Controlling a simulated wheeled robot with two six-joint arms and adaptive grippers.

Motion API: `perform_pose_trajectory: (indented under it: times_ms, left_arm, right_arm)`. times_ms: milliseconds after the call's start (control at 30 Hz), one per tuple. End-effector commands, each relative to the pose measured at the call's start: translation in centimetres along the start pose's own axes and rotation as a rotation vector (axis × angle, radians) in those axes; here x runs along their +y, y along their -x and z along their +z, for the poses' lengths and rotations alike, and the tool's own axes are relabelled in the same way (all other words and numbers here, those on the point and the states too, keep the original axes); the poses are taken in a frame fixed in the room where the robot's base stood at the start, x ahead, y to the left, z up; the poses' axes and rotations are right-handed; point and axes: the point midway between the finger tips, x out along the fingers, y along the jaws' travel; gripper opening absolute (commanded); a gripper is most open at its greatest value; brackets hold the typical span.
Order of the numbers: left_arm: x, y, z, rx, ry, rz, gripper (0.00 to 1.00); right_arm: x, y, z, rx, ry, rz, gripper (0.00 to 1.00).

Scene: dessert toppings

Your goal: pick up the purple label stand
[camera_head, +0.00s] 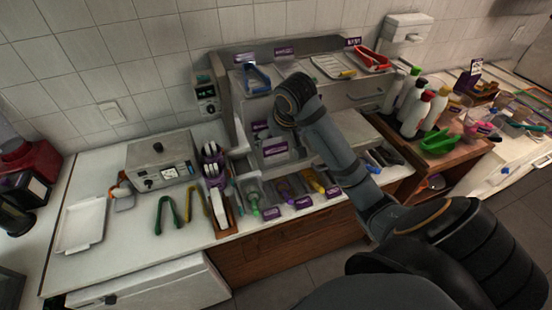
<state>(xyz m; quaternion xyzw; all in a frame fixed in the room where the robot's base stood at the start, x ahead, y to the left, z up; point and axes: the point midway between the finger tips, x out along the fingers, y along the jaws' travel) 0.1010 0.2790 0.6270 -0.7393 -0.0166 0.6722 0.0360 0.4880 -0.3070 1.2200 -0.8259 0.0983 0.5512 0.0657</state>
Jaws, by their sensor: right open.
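Several small purple label stands show, and I cannot tell which one is meant. One label stand (285,51) and another (353,41) are on the upper shelf. Two more, an upper one (260,126) and a lower one (275,148), are at the middle of the station, just left of my right wrist. A front row of label stands (270,212) lines the counter edge. My right arm reaches in from the lower right. My right gripper (284,120) is open over the middle of the station, mostly hidden by its wrist. My left gripper is out of view.
Blue tongs (257,78) and red tongs (371,58) lie on the upper shelf. White bottles (412,105) stand to the right. A grey appliance (161,161), green tongs (167,214) and a white tray (82,225) are on the left counter, which has some free room.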

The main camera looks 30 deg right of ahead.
Motion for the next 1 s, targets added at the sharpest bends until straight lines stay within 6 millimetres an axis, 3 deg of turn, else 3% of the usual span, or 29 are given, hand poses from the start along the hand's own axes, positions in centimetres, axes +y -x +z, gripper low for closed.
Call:
perform_pose_trajectory:
  times_ms: [33,100,267,367,500,633,900,1000]
  left_arm:
    - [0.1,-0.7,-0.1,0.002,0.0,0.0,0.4]
    - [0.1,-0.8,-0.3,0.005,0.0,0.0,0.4]
    - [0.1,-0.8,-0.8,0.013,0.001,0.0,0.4]
    - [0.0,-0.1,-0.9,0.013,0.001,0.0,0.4]
    - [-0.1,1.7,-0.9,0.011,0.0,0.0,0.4]
    - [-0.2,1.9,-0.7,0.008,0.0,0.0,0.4]
    - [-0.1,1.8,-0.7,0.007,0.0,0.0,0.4]
    - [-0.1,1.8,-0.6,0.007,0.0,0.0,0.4]
  right_arm:
    - [0.0,-1.3,0.2,-0.003,-0.001,-0.002,1.0]
    - [0.0,-2.2,0.1,-0.002,-0.001,-0.001,1.0]
    - [0.0,-2.8,0.0,0.0,0.001,0.0,1.0]
    - [0.1,-3.1,-0.2,-0.003,0.0,0.0,1.0]
    - [0.3,-5.3,-0.9,-0.006,-0.001,-0.001,1.0]
    - [0.3,-7.3,-0.8,-0.003,-0.001,-0.001,1.0]
    - [0.3,-8.0,-0.8,0.001,0.001,0.0,1.0]
    - [0.3,-8.0,-0.8,0.001,0.001,0.0,0.86]
